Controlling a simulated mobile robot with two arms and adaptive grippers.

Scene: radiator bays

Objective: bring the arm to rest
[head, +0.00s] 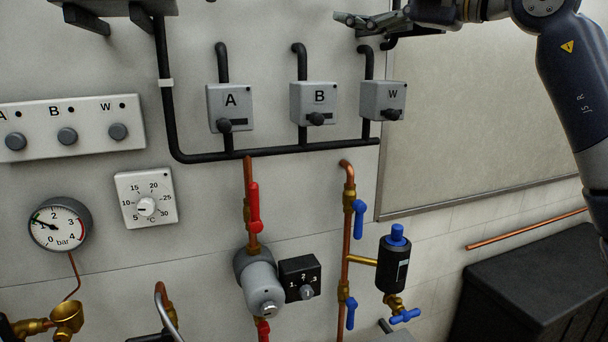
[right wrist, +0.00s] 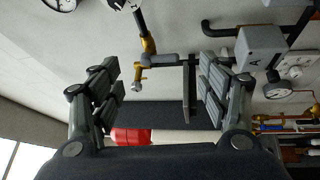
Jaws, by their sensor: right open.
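My right arm (head: 575,80) comes in from the right in the head view. Its gripper (head: 365,22) is at the top, level and pointing left, in front of the upper wall above the box marked W (head: 382,101). In the right wrist view the two fingers of the same gripper (right wrist: 160,92) stand wide apart. Nothing is held between them. Wall pipes and a red cylinder (right wrist: 131,136) show behind and between the fingers. I cannot judge the gap from the fingers to the pipes. My left gripper is in neither view.
Boxes A (head: 230,107) and B (head: 313,103) sit on black pipework. Below are a dial thermostat (head: 146,198), a pressure gauge (head: 59,224), a grey pump (head: 260,282) and a black cylinder with a blue cap (head: 393,267). A dark chest (head: 535,285) stands lower right.

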